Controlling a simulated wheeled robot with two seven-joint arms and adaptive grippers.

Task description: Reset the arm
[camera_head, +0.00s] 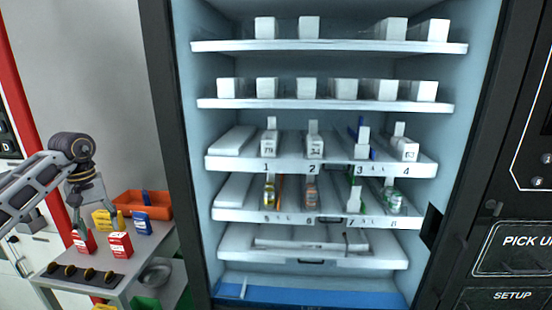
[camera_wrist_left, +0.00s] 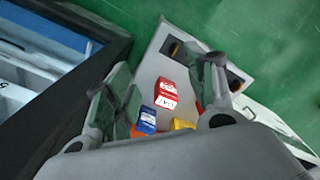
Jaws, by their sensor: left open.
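My left gripper (camera_head: 90,208) hangs pointing down above a small grey cart (camera_head: 62,272) at the left of the head view. Its fingers are spread and nothing is held between them. The fingers also show in the left wrist view (camera_wrist_left: 164,82). Below the gripper stand two red boxes (camera_head: 84,243) (camera_head: 120,245), with yellow boxes (camera_head: 103,220) and blue boxes (camera_head: 142,226) behind. In the left wrist view a red box (camera_wrist_left: 167,93), a blue box (camera_wrist_left: 148,120) and a yellow box (camera_wrist_left: 183,124) show between the fingers, lower on the cart. My right gripper is not in view.
An open vending cabinet with several white shelves (camera_head: 330,164) of boxes and bottles fills the middle. An orange bin (camera_head: 128,203) sits at the cart's back, a dark strip with round knobs (camera_head: 78,273) at its front. A metal bowl (camera_head: 155,272) is on a lower level.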

